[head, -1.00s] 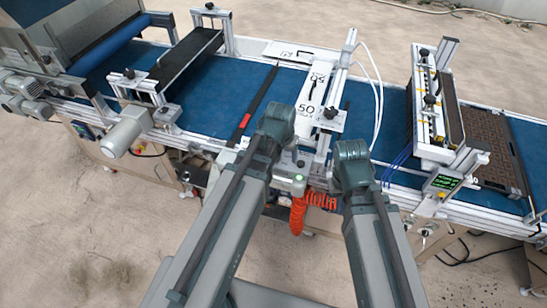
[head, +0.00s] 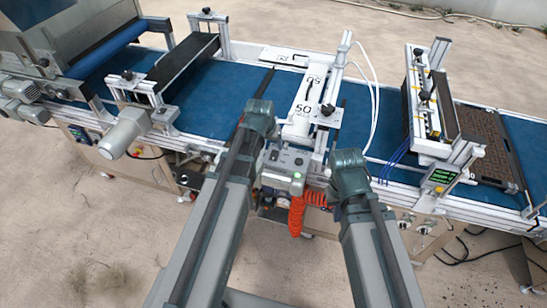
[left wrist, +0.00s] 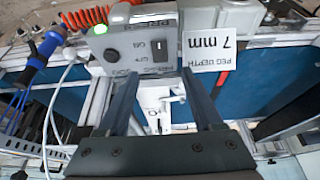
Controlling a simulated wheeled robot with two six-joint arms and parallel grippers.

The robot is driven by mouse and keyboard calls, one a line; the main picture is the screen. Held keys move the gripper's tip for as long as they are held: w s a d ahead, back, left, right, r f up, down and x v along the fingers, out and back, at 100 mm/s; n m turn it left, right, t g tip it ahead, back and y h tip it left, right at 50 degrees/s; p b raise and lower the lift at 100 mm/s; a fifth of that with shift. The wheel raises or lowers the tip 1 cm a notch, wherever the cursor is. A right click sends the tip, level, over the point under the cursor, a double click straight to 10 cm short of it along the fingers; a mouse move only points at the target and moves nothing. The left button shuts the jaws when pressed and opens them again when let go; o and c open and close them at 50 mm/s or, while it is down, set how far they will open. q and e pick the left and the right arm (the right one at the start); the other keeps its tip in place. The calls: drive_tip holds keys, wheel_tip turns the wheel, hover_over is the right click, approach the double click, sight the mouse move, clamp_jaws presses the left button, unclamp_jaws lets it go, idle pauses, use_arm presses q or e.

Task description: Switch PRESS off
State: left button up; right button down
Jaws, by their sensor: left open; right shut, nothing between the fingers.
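The PRESS box (head: 270,180) is a grey control box on the front side of the machine, with a lit green lamp (head: 297,175) on it. In the left wrist view it shows upside down, with its PRESS lettering, the green lamp (left wrist: 110,55) and a black rocker switch (left wrist: 159,46). I cannot read which way the rocker is tipped. My left gripper (left wrist: 160,82) is open and empty, its two fingers pointing at the box below the switch in that picture. Its fingertips are hidden in the head view. Only my right arm shows; its gripper is hidden.
A PEG DEPTH 7 mm label (left wrist: 209,52) sits beside the box. An orange coiled hose (head: 296,215) hangs by it. A blue conveyor belt (head: 215,98) runs behind. A white plate marked 50 (head: 303,108) stands over the belt. A small green display (head: 440,177) is at right.

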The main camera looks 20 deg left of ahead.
sight(274, 154)
use_arm(q)
drive_tip(key=b+x, duration=0.7)
drive_tip(key=x, duration=0.2)
drive_tip(key=shift+f, duration=0.2)
drive_tip(key=shift+r, duration=0.1)
clamp_jaws()
